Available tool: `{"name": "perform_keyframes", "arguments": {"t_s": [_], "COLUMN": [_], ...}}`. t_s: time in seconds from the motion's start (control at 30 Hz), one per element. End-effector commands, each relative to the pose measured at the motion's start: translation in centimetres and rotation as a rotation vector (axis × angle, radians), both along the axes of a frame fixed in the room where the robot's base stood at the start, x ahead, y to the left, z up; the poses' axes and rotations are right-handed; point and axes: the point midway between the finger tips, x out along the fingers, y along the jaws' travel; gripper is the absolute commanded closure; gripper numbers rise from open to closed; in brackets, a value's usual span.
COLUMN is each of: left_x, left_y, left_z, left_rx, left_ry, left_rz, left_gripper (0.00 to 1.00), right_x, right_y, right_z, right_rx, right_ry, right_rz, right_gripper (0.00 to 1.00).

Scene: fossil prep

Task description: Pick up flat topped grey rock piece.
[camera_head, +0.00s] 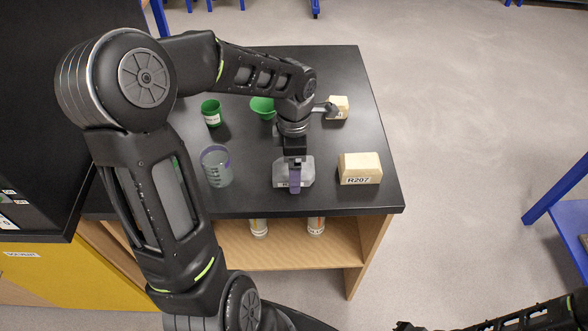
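The grey rock piece (307,174) with a flat top sits on the black table near its front edge, with a white label partly hidden on its front. My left gripper (294,170) points down over it. One purple finger lies across the rock's top and front; the other finger is hidden. I cannot tell whether the fingers press on the rock. Part of my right arm shows at the bottom right; its gripper end (405,326) is cut off by the frame edge.
On the table (250,203) are a beige block labelled R207 (360,168) to the right, another beige block (338,106) behind, a clear beaker (216,167) to the left, a green cup (211,113) and a green bowl (262,107). Two bottles stand on the shelf (285,255) below.

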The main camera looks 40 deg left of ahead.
Motion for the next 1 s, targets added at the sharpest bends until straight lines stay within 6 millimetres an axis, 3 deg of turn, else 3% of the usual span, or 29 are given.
{"name": "perform_keyframes", "arguments": {"t_s": [0.17,1.0], "left_x": [0.00,0.00], "left_y": [0.01,0.01], "left_z": [0.03,0.03], "left_rx": [0.000,0.000], "left_ry": [0.000,0.000], "left_rz": [0.000,0.000], "left_gripper": [0.09,0.77], "right_x": [-0.01,0.00], "right_y": [0.01,0.01], "right_z": [0.00,0.01], "right_rx": [0.000,0.000], "right_ry": [0.000,0.000], "right_rz": [0.000,0.000], "right_gripper": [1.00,1.00]}}
